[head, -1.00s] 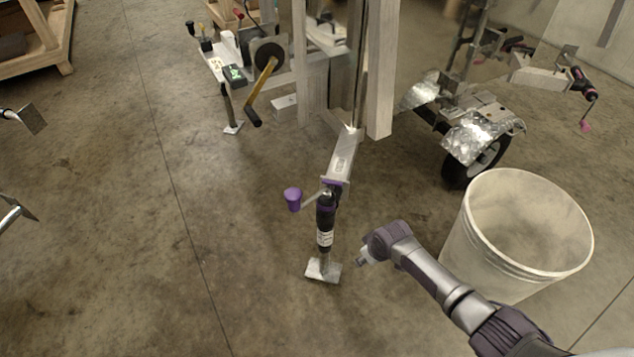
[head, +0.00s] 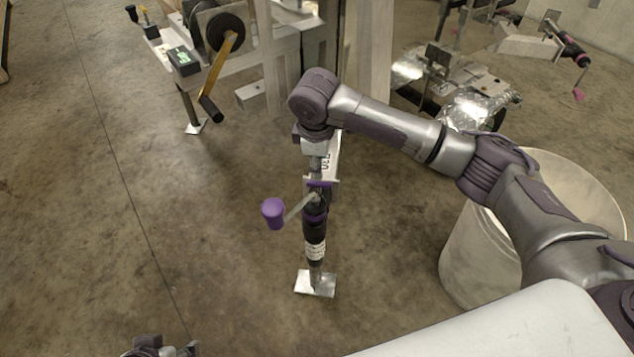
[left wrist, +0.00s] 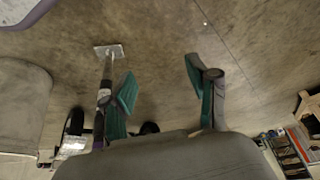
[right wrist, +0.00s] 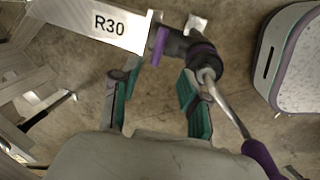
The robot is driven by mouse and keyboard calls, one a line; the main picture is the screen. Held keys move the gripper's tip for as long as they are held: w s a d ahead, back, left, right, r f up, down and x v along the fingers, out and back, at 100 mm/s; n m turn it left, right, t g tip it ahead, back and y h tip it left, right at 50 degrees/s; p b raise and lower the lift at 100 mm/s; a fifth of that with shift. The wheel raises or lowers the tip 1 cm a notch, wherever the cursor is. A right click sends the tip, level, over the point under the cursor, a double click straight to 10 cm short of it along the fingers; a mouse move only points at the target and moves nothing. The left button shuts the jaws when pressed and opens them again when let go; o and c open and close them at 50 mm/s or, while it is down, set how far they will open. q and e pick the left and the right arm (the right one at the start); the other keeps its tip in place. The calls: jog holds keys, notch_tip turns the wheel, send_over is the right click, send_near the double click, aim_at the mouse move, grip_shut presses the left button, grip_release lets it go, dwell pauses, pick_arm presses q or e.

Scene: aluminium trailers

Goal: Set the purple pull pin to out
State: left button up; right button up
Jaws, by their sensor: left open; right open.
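The black trailer jack (head: 315,232) stands upright on a metal foot plate, with a crank ending in a purple knob (head: 273,212). A small purple part (head: 319,184) sits where the jack meets the tongue marked R30; it may be the pull pin. It also shows in the right wrist view (right wrist: 158,46). My right gripper (right wrist: 155,95) is open and empty, above the jack in the head view, its fingers pointing toward the mount; the purple part lies beyond them. My left gripper (left wrist: 165,90) is open and empty, low in the head view (head: 160,348).
A white bucket (head: 470,255) stands right of the jack, partly behind my right arm. A winch with a yellow handle (head: 218,72) is on the trailer at back left. Another trailer with a pink-knobbed jack (head: 572,52) is at back right. The floor left of the jack is clear.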

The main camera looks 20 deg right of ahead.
jog(key=b, duration=0.1)
send_over(319, 183)
jog(key=s, duration=0.1)
jog(key=f, duration=0.5)
jog(key=shift+a+f, duration=0.15)
jog(key=shift+a, duration=0.1)
jog(key=b+x, duration=0.2)
jog(key=x, duration=0.3)
jog(key=shift+f, duration=0.25)
pick_arm(q)
jog(key=w+d+r+t+h, duration=0.2)
jog(key=w+d+r+t, duration=0.3)
jog(key=w+r+t, duration=0.5)
jog(key=shift+w+r+m+h, duration=0.3)
jog(key=shift+w+h, duration=0.1)
jog(key=shift+w, duration=1.2)
pick_arm(e)
jog(key=shift+d+f, duration=0.1)
jog(key=shift+f, duration=0.2)
grip_shut()
